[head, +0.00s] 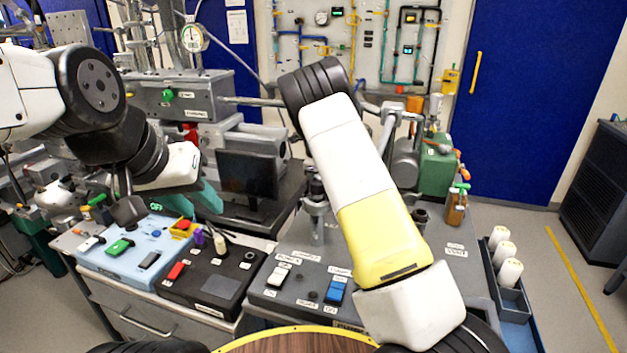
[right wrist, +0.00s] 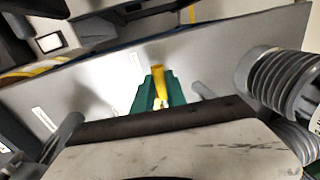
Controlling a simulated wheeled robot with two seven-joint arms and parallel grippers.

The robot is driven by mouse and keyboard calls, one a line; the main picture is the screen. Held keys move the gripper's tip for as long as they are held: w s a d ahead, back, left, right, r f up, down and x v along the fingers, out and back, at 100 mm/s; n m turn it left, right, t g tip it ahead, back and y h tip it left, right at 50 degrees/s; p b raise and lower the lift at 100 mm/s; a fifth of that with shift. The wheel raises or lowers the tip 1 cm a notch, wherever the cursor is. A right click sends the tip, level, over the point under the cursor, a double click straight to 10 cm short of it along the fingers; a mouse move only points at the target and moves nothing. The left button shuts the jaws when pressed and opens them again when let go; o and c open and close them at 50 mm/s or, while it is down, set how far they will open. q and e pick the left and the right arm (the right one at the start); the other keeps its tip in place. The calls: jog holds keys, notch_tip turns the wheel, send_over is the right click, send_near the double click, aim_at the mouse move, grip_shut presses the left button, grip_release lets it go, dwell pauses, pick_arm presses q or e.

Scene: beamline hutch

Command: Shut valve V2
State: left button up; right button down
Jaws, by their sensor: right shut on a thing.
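In the right wrist view my right gripper (right wrist: 158,103) has green fingers shut on a narrow yellow handle (right wrist: 160,80). I cannot read a V2 label on it. In the head view my right arm reaches away over the bench and its gripper is hidden behind the arm. My left gripper (head: 203,197) shows as teal fingers below a white wrist, over the back of the left bench, apart from the handle. I cannot tell how far its fingers are apart.
A pale blue panel (head: 95,252) and a black control box (head: 215,290) lie at the left. A dark monitor (head: 247,176) stands behind them. A tray (head: 513,305) with white rolls is at the right. The floor (head: 560,290) beyond it is clear.

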jog(key=c, duration=1.3)
grip_release()
jog(key=shift+c, duration=0.2)
jog(key=shift+r, duration=0.15)
notch_tip(320, 180, up, 8)
jog(key=s, duration=0.1)
jog(key=shift+s+a+f, duration=0.15)
jog(key=shift+a+f, duration=0.1)
jog(key=shift+a, duration=0.05)
